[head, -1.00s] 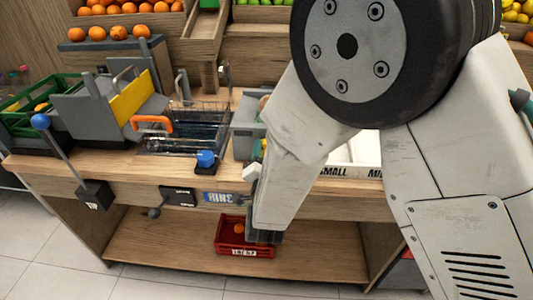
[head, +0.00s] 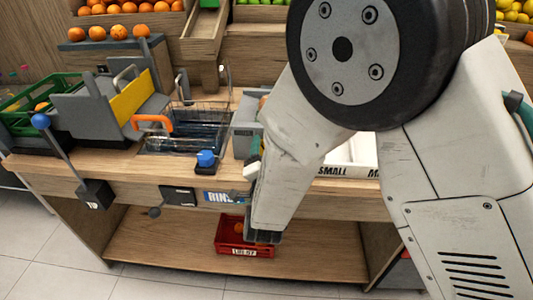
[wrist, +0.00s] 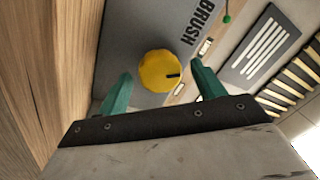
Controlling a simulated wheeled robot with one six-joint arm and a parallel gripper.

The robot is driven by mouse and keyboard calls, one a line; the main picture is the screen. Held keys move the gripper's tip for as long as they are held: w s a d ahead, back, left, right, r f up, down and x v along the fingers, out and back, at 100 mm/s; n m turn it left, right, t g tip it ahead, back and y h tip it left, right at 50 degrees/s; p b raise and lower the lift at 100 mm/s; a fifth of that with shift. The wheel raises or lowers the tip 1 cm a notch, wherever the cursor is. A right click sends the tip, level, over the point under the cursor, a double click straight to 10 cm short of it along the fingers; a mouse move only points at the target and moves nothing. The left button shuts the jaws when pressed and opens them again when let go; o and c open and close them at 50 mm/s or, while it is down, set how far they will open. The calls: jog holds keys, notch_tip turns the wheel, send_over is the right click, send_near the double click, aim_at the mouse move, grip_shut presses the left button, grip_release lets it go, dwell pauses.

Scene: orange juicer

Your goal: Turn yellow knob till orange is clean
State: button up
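The yellow knob (wrist: 159,71) is round with a dark mark on its face and sits on a grey panel (wrist: 122,40) lettered "BRUSH" in the wrist view. My gripper (wrist: 161,70) is open, its two green fingers on either side of the knob in the picture. Gaps show between the knob and both fingers. In the head view my arm hides the knob and most of the gripper. A grey unit (head: 244,132) stands partly behind my arm, with a small orange-coloured patch at its top; I cannot tell whether that is the orange or how clean it is.
A wooden counter edge (wrist: 45,75) runs close at the left of the wrist view. A sink basin (head: 190,130) with a blue knob (head: 206,158) lies left of the unit. A red crate (head: 240,250) with an orange (head: 238,228) stands on the lower shelf.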

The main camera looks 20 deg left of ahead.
jog(key=shift+s, duration=0.1)
jog(key=v, duration=0.7)
jog(key=shift+s, duration=0.25)
jog(key=shift+d, duration=0.15)
